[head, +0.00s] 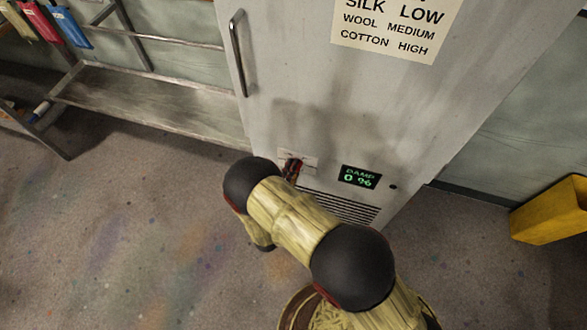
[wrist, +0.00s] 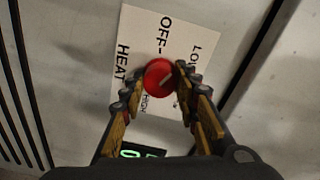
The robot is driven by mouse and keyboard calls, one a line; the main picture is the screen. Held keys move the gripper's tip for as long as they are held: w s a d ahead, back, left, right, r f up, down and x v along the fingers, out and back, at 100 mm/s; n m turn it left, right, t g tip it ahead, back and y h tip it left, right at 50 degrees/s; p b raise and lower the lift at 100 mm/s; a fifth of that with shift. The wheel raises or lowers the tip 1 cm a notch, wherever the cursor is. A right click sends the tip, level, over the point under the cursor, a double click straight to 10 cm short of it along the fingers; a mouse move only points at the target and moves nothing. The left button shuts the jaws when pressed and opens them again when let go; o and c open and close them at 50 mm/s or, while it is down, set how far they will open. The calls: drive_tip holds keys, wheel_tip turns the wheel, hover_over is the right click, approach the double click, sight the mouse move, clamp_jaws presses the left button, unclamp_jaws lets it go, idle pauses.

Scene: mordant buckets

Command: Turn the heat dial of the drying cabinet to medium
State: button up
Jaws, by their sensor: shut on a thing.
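The drying cabinet (head: 285,75) is a tall pale grey metal box. Its heat dial (wrist: 159,76) is a small round red knob on a white label plate (wrist: 128,40), lettered HEAT, OFF, LO and HIGH; part of the lettering is covered by my fingers. My gripper (wrist: 164,82) is shut on the dial, one finger on each side. A thin pale mark crosses the dial's face, slanting toward the upper right in the wrist view; I cannot tell its exact setting.
A lit green display (head: 360,177) reading DAMP 0.96 is right of the dial, above a vent (head: 340,207). A notice (head: 392,28) lists silk low, wool medium, cotton high. A metal rack (head: 150,100) stands left, a yellow container (head: 550,210) right.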

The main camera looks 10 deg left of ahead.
drive_tip(key=shift+d+m+y+b, duration=0.1)
drive_tip(key=shift+m+y+b, duration=0.3)
drive_tip(key=shift+m, duration=8.9)
drive_tip(key=shift+s, duration=0.1)
drive_tip(key=o, duration=1.1)
drive_tip(key=shift+o, duration=0.2)
drive_tip(key=s, duration=1.2)
drive_tip(key=shift+a+r, duration=0.15)
drive_tip(key=shift+a, duration=0.2)
